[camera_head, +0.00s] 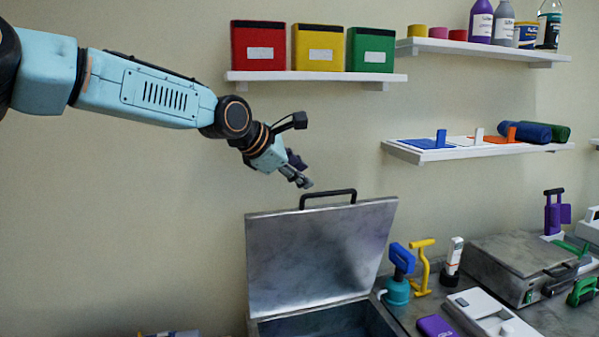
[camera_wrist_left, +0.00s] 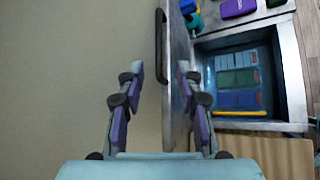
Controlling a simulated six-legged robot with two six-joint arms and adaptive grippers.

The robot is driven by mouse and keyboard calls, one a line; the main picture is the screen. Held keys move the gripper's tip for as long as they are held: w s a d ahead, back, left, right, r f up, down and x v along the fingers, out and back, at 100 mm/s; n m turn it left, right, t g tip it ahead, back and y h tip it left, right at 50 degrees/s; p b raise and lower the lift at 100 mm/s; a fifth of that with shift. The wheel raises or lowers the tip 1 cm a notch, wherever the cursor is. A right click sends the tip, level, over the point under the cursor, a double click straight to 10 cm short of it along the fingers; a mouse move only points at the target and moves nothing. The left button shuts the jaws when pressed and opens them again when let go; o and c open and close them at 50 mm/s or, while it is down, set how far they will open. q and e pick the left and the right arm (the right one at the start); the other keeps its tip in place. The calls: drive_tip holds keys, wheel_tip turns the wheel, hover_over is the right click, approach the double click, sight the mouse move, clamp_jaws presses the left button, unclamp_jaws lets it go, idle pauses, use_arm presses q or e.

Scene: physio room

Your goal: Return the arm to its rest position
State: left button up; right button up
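My left arm reaches in from the left, and its left gripper (camera_head: 303,182) points down and right, just above and left of the black handle (camera_head: 328,197) of a raised metal lid (camera_head: 318,258). In the left wrist view the two fingers of this gripper (camera_wrist_left: 160,75) stand apart with nothing held between them. The lid (camera_wrist_left: 178,70) appears edge-on beyond the right finger, and its handle (camera_wrist_left: 160,45) sticks out to the left. The open metal tank (camera_wrist_left: 288,75) holds blue and green packs (camera_wrist_left: 238,78) and a yellow bar. My right gripper is not in view.
A shelf (camera_head: 310,76) with red, yellow and green boxes is on the wall above. Further shelves hang at right. The counter (camera_head: 410,315) holds a teal bottle (camera_head: 397,290), a yellow tool (camera_head: 422,265) and a grey appliance (camera_head: 520,262). The wall area below my arm is clear.

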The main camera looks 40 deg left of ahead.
use_arm(q)
drive_tip(key=shift+w+a, duration=0.1)
drive_tip(key=s+d+f+m+g, duration=0.2)
drive_tip(key=s+d+f+m, duration=0.25)
drive_tip(key=f, duration=0.65)
drive_tip(key=s+d+f+m+g, duration=0.25)
drive_tip(key=d+f+m, duration=0.2)
drive_tip(key=f, duration=0.65)
drive_tip(key=s+d+f+m+g, duration=0.1)
drive_tip(key=s+d+f+m, duration=0.4)
drive_tip(key=f, duration=0.6)
drive_tip(key=s+d+f+m+g, duration=0.15)
drive_tip(key=s+f+m, duration=0.3)
drive_tip(key=s, duration=0.55)
drive_tip(key=s+d+f+m+g+y, duration=0.1)
drive_tip(key=s+f+m+g, duration=0.15)
drive_tip(key=s+f, duration=0.45)
drive_tip(key=s+d+f+m+g, duration=0.1)
drive_tip(key=s+f+m, duration=0.25)
drive_tip(key=s, duration=0.85)
wheel_tip(320, 180, down, 22)
drive_tip(key=b, duration=2.2)
drive_tip(key=shift+s+m+y+b, duration=0.2)
drive_tip(key=shift+m+y+b, duration=0.1)
drive_tip(key=shift+m+b, duration=0.1)
